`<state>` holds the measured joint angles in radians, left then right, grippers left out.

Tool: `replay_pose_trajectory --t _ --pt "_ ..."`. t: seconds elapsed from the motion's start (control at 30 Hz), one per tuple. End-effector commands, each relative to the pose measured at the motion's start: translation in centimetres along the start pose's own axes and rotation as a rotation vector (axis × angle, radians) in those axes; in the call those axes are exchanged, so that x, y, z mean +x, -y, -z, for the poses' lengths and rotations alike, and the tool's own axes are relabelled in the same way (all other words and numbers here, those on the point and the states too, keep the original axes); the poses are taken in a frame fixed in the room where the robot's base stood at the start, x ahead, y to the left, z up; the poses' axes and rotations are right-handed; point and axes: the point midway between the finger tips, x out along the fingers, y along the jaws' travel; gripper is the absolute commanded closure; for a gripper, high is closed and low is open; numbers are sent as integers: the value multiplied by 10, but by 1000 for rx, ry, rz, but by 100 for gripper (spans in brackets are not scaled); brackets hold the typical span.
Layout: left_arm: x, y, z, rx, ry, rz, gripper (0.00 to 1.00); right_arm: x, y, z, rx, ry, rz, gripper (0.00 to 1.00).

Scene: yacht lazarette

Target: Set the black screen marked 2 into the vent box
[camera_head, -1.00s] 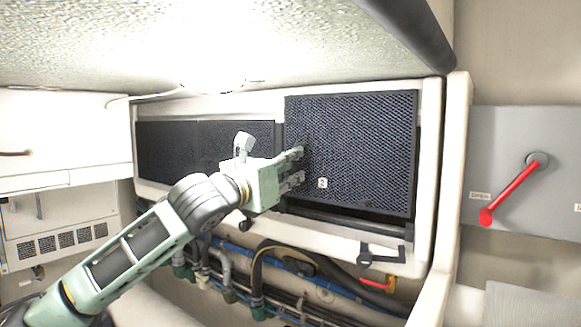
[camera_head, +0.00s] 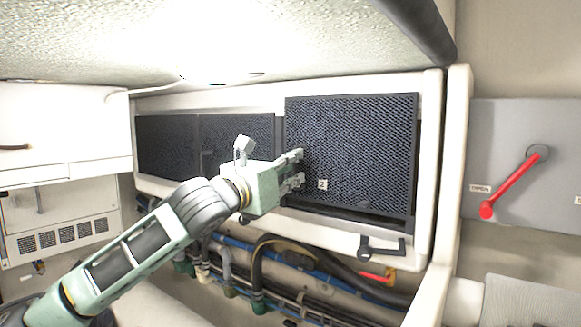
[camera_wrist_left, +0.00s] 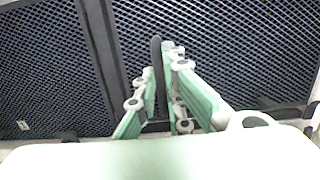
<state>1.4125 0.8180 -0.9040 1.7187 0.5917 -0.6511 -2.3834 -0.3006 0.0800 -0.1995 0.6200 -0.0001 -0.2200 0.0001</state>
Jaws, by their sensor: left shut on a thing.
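The black mesh screen marked 2 (camera_head: 355,150) stands upright at the right end of the white vent box (camera_head: 330,232), over its opening. Its white label (camera_head: 322,184) is low on its left side. A dark strip of the opening shows below it and at its right. My right gripper is not in view.
Two other black screens (camera_head: 168,146) (camera_head: 237,138) sit in the box to the left. A black latch (camera_head: 380,249) is below the opening. Hoses and cables (camera_head: 270,280) run under the box. A red lever (camera_head: 515,183) is on the right wall. A dark bar (camera_head: 415,30) hangs above.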

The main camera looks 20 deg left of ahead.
Motion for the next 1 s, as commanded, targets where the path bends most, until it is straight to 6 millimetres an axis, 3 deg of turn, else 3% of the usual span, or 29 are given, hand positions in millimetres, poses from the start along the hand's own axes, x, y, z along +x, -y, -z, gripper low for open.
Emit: replay_pose_trajectory --t 1.0 --pt "-1 0 -2 0 5 0 100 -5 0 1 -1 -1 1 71"
